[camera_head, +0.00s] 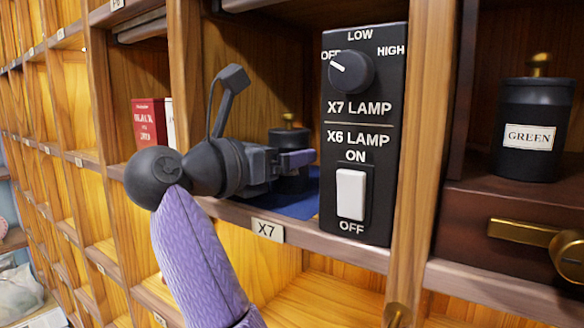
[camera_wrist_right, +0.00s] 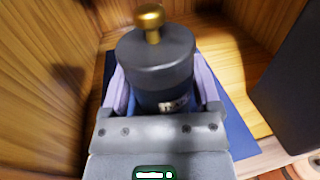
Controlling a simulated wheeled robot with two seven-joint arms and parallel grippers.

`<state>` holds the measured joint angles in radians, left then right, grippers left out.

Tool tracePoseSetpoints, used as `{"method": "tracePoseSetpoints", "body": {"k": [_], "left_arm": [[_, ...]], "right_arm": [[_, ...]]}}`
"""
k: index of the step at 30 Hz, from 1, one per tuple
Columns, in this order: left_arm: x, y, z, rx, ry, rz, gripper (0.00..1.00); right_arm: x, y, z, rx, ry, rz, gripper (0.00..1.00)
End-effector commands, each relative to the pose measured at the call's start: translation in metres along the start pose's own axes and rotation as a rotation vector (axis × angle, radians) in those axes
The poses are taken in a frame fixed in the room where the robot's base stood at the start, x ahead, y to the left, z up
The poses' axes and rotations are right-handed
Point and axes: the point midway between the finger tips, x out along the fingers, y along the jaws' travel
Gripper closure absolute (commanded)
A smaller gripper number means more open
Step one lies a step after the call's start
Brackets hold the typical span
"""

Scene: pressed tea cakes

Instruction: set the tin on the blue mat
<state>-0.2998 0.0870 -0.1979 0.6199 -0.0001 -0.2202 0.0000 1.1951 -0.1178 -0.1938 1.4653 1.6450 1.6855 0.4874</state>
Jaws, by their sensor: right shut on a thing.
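The tin is a dark cylinder with a brass knob on its lid. In the head view the tin (camera_head: 289,137) is inside the cubby labelled X7, partly hidden behind my gripper. In the right wrist view the tin (camera_wrist_right: 157,60) stands between my fingers, with part of a pale label showing. My right gripper (camera_head: 297,160) is shut on the tin; it also shows in the right wrist view (camera_wrist_right: 165,98). The blue mat (camera_head: 305,203) lies on the cubby floor under the tin, and its edge shows in the wrist view (camera_wrist_right: 238,150). I cannot tell whether the tin touches it. My left gripper is not in view.
A black switch panel (camera_head: 362,130) with a knob and a rocker stands close at the cubby's right side. A red box (camera_head: 149,124) is in the cubby to the left. A tin labelled GREEN (camera_head: 532,130) stands at the right above a brass-handled drawer (camera_head: 510,222).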

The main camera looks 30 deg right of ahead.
Motion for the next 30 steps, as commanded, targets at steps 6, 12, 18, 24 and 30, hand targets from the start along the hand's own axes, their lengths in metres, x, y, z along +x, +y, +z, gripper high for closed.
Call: {"method": "tracePoseSetpoints", "body": {"k": [6, 12, 18, 24, 30], "left_arm": [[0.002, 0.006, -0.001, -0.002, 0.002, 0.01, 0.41], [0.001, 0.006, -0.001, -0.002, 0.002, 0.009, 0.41], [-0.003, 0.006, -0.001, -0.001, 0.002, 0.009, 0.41], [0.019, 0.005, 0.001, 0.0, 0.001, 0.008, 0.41], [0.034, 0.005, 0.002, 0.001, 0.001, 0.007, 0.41]], "right_arm": [[0.0, 0.0, -0.002, 0.0, 0.0, 0.0, 0.82], [0.0, 0.0, -0.001, 0.0, 0.0, 0.0, 0.0], [-0.001, 0.0, 0.004, 0.0, 0.0, 0.001, 0.0], [-0.041, 0.001, -0.003, 0.0, 0.001, 0.007, 0.0], [-0.093, 0.0, -0.001, -0.001, 0.0, 0.005, 0.0]]}}
